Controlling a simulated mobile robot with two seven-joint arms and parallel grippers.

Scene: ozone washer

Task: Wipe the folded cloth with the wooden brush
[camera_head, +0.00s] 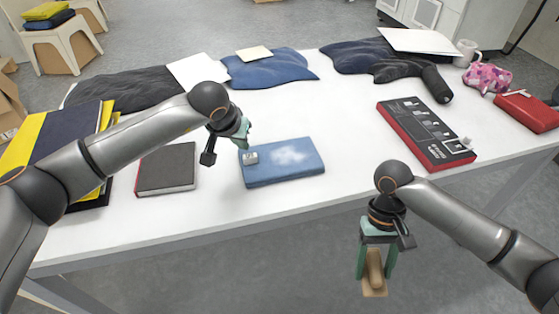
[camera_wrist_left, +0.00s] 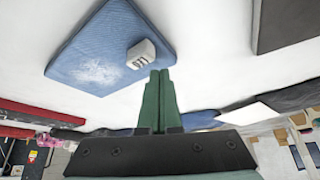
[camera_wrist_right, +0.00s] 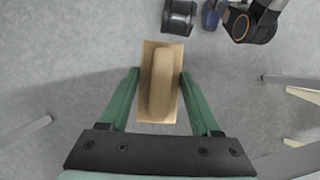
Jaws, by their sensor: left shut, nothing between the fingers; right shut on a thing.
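The folded blue cloth (camera_head: 300,170) lies on the white table, with a pale whitish patch on its top. It also shows in the left wrist view (camera_wrist_left: 75,45). A small white and grey block (camera_head: 250,157) sits on the cloth's left edge. My left gripper (camera_head: 246,147) is shut and empty, with its fingertips close to this block; I cannot tell whether they touch. My right gripper (camera_head: 376,270) is shut on the wooden brush (camera_head: 374,287), in front of the table's near edge. In the right wrist view the brush (camera_wrist_right: 160,85) sits between the green fingers.
A dark book (camera_head: 167,168) lies left of the cloth. A red and black panel (camera_head: 425,132) lies to the right, with a red case (camera_head: 526,112) beyond. Dark garments (camera_head: 120,90) line the back. The table (camera_head: 345,150) is bare between cloth and panel.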

